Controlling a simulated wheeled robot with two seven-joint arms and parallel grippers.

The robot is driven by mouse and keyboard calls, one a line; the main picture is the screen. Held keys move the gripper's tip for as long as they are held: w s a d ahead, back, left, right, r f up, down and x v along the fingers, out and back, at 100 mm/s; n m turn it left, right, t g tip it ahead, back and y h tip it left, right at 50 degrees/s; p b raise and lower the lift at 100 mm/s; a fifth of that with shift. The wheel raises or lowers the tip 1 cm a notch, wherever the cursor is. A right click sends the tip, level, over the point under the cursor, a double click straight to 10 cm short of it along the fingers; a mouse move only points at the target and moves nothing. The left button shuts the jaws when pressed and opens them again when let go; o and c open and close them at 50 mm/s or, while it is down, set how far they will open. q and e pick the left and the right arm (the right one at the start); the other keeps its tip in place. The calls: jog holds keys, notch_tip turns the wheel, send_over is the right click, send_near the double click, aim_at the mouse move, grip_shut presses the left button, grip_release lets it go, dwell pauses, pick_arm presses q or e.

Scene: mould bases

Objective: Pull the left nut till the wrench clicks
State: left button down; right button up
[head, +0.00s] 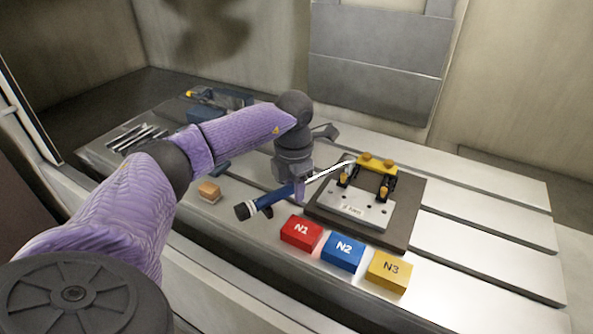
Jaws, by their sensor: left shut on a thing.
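My left gripper (299,187) points down and is shut on the blue handle of the torque wrench (268,199). The wrench has a black end at the lower left and a bright shaft running up and right to the left side of the clamp fixture. The fixture has a metal mould plate (345,211) on a dark base (404,226), with a yellow bar (377,163) and black clamps with brass-coloured parts. The left nut is too small to make out where the wrench head meets the fixture. My right gripper is not in view.
Red N1 (302,233), blue N2 (343,252) and yellow N3 (389,272) blocks stand in front of the base. A wooden-topped block (209,190) sits left of the wrench. Metal bars (136,138) lie at the far left. The slotted table (480,236) is clear on the right.

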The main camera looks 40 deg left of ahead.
pick_arm(q)
jog(key=shift+a+f+m, duration=0.1)
jog(key=shift+a+m, duration=0.2)
jog(key=shift+w+a+m+b, duration=0.1)
jog(key=shift+a+m+b, duration=0.25)
jog(key=shift+a, duration=0.25)
dwell(0.4)
jog(key=shift+w+a, duration=0.1)
jog(key=shift+w+a+m, duration=0.1)
jog(key=shift+a+m, duration=0.15)
jog(key=shift+m, duration=0.1)
jog(key=shift+w+a+b, duration=0.1)
jog(key=shift+a+b, duration=0.1)
jog(key=shift+b, duration=0.15)
jog(key=shift+a+m, duration=0.15)
jog(key=shift+m, duration=0.15)
